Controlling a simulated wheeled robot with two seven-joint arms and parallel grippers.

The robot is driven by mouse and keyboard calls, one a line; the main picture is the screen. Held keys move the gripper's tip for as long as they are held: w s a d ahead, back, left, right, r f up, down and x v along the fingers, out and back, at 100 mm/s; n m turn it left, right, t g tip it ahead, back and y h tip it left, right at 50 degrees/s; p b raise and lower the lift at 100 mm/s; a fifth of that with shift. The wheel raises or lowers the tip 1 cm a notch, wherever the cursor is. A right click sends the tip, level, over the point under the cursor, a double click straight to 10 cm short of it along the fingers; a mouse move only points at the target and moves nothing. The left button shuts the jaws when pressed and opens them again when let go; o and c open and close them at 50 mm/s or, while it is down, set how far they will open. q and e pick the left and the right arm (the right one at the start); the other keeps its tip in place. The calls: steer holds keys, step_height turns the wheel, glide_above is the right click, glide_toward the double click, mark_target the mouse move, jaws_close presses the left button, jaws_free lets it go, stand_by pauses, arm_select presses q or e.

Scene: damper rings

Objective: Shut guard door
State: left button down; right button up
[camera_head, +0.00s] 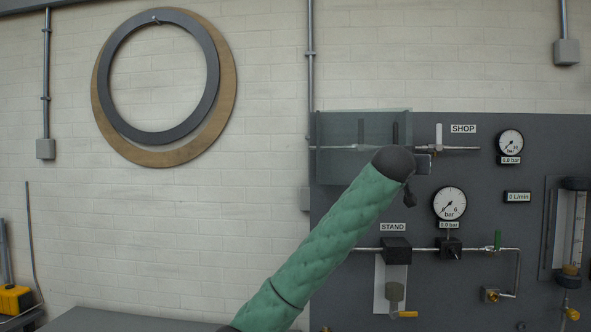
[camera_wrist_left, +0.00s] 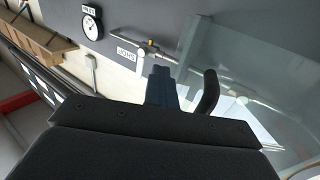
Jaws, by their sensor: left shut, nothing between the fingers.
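The guard door is a clear, tinted panel (camera_head: 345,160) at the upper left of the dark board. It covers part of the SHOP pipe, with upright handles showing through it. In the left wrist view the clear panel (camera_wrist_left: 240,62) slants across the right side. My left arm, in a green sleeve, reaches up to the panel's lower right corner. My left gripper (camera_wrist_left: 162,76) is shut and empty; in the head view my wrist mostly hides it. A dark curved bar (camera_wrist_left: 209,93), perhaps the door's handle, stands just right of the fingers. I cannot tell whether they touch.
The SHOP valve (camera_head: 438,137) with a white handle sits right of the panel. Gauges (camera_head: 449,203), a STAND pipe line and a flow tube (camera_head: 577,232) occupy the board below and right. Rings (camera_head: 165,130) hang on the wall at left, with bare wall between.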

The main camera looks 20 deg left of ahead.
arm_select(q)
steer(key=w, duration=0.5)
steer(key=shift+a, duration=0.25)
arm_select(e)
steer(key=shift+w+a+r, duration=0.35)
steer(key=shift+w+a, duration=0.1)
steer(key=shift+w, duration=0.15)
steer(key=shift+s, duration=0.1)
arm_select(q)
steer(key=shift+d+f, duration=0.1)
arm_select(e)
steer(key=shift+s+d, duration=0.1)
steer(key=shift+d, duration=0.05)
